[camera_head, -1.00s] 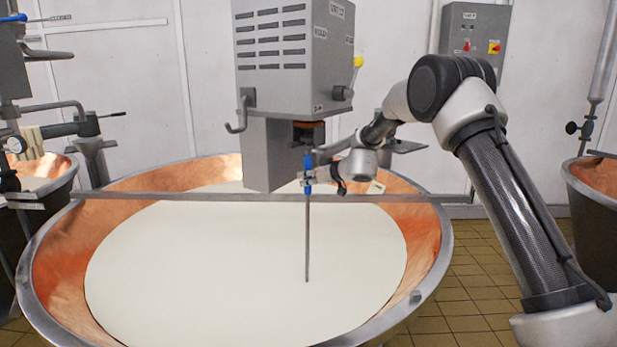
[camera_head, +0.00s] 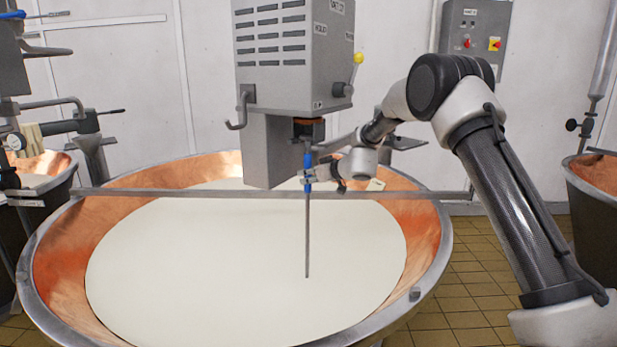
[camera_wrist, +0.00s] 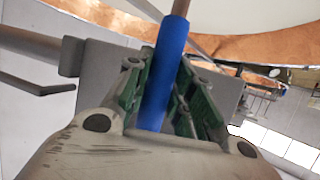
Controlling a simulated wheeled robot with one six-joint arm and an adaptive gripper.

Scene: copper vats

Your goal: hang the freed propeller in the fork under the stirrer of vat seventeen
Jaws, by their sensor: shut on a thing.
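The propeller (camera_head: 307,235) shows as a thin upright grey rod with a blue sleeve near its top. My gripper (camera_head: 309,176) is shut on the blue sleeve. In the wrist view the blue sleeve (camera_wrist: 166,75) lies between the green-padded fingers of my gripper (camera_wrist: 160,85). The rod hangs over the white liquid; I cannot tell whether its lower end dips in. The grey stirrer (camera_head: 290,50) stands above vat seventeen (camera_head: 428,245). An orange-brown piece (camera_head: 309,128) under the stirrer is just above the rod's top. The fork itself is too small to make out, and contact is unclear.
A metal bar (camera_head: 200,192) crosses the vat behind or beside the rod. A hook (camera_head: 239,115) and a yellow-knobbed lever (camera_head: 358,58) stick out from the stirrer. Other vats stand at left (camera_head: 60,190) and right (camera_head: 597,180). A control box (camera_head: 475,38) hangs on the wall.

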